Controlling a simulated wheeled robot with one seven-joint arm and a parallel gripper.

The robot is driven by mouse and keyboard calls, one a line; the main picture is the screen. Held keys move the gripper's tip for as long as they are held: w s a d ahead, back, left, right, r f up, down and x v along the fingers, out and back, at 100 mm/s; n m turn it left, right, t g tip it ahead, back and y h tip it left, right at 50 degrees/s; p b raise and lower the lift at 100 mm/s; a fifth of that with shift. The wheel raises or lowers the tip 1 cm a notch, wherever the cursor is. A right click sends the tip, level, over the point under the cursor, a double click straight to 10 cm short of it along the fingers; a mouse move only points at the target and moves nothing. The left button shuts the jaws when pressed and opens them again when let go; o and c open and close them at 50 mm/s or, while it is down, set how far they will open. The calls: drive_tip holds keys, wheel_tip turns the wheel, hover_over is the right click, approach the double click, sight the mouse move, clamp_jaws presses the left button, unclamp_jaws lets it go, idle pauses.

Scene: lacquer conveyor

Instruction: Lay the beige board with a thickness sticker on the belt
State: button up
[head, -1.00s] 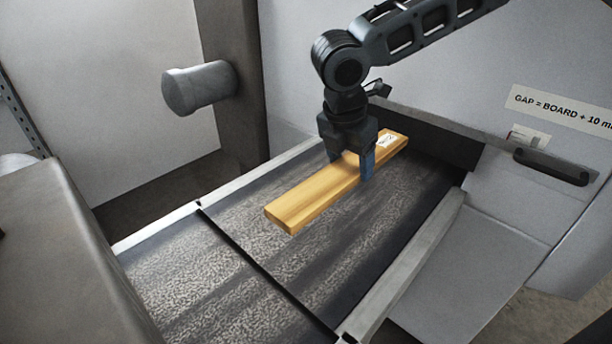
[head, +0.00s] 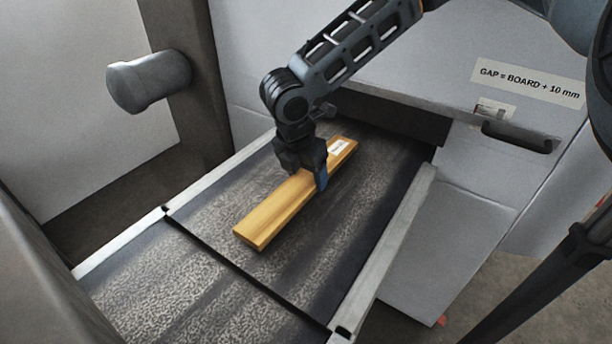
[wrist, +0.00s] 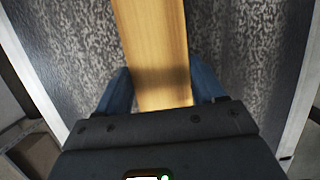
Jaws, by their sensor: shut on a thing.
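The beige board (head: 272,216) is a long yellowish wooden plank with a white sticker (head: 338,147) near its far end. It lies along the length of the dark, mottled belt (head: 190,265), at or very near its surface; I cannot tell whether it touches. My gripper (head: 312,180) points down and is shut on the board past its middle, toward the sticker end. In the wrist view the board (wrist: 155,45) runs between the two blue fingers (wrist: 160,92), with the belt on both sides.
Pale side rails (head: 385,250) edge the belt, and a dark seam crosses it in front of the board. A grey housing with a dark opening (head: 395,120) stands at the far end. A grey round knob (head: 150,80) juts out at left. The near belt is clear.

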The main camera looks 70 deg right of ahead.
sight(298, 187)
drive_tip(key=shift+f, duration=0.55)
drive_tip(key=shift+f, duration=0.1)
drive_tip(key=o, duration=1.3)
drive_tip(key=v, duration=1.2)
drive_tip(key=shift+a, duration=0.1)
